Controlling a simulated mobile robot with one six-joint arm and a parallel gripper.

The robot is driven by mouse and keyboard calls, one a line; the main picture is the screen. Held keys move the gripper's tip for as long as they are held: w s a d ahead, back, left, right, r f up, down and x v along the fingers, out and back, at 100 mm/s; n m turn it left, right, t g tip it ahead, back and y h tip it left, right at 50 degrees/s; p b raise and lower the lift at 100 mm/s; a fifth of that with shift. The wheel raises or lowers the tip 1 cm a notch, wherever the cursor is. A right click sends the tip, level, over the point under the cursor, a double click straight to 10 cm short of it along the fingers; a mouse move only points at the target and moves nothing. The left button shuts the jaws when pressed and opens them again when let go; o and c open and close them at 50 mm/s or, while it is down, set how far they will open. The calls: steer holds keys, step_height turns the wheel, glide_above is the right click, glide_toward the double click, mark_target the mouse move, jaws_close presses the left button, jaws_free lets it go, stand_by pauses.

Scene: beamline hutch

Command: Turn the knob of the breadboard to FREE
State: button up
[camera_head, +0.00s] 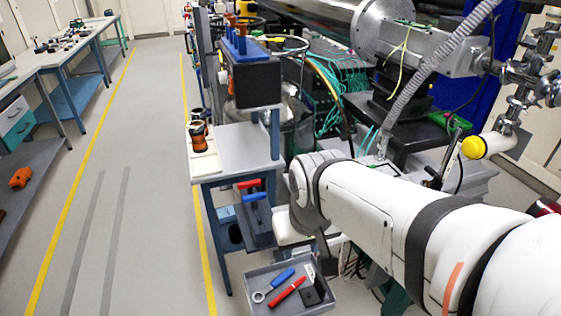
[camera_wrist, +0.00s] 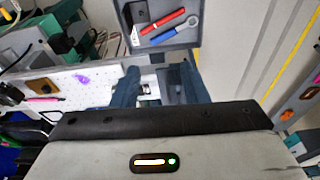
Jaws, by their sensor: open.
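A pale board dotted with small holes, which looks like the breadboard (camera_wrist: 95,95), lies left of my gripper in the wrist view. A knob or a FREE mark cannot be made out in either view. My gripper (camera_wrist: 160,80) is open, its two dark blue fingers apart. Between and beyond the fingers are small white and grey surfaces with a dark detail, too small to name. I see nothing held.
A grey tray (camera_head: 262,304) with a red marker (camera_head: 287,292) and a blue-handled tool (camera_head: 281,277) lies low by the side table (camera_head: 245,148). It also shows ahead of the fingers in the wrist view (camera_wrist: 171,46). The floor aisle (camera_head: 140,190) at left is clear.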

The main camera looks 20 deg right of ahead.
steer(key=shift+o, duration=0.8)
steer(key=shift+w, duration=0.25)
steer(key=shift+o, duration=0.4)
steer(key=w+d+m+p, duration=0.1)
steer(key=w+d+m, duration=0.1)
steer(key=w, duration=0.2)
steer(key=w+d+m+g+p, duration=0.1)
steer(key=w+m, duration=0.2)
steer(key=w, duration=0.1)
steer(key=shift+w+d+m, duration=0.3)
steer(key=shift+w+d, duration=0.1)
steer(key=w+d+f+m, duration=0.2)
steer(key=w+d, duration=0.1)
steer(key=w+d+f+m+g+p, duration=0.1)
steer(key=w+d+f+m, duration=0.1)
steer(key=w+d+m, duration=0.1)
steer(key=w+d+f+m+p, duration=0.1)
steer(key=w+d+f+m, duration=0.1)
steer(key=w+d+m, duration=0.1)
steer(key=shift+w+f+g, duration=0.15)
steer(key=shift+w+g, duration=0.15)
steer(key=shift+w, duration=0.2)
steer(key=shift+w+d+f, duration=0.15)
steer(key=shift+d+f, duration=0.05)
steer(key=shift+f, duration=0.55)
step_height(320, 180, down, 7)
steer(key=shift+r+p, duration=0.1)
steer(key=shift+p, duration=0.3)
steer(key=shift+c, duration=0.2)
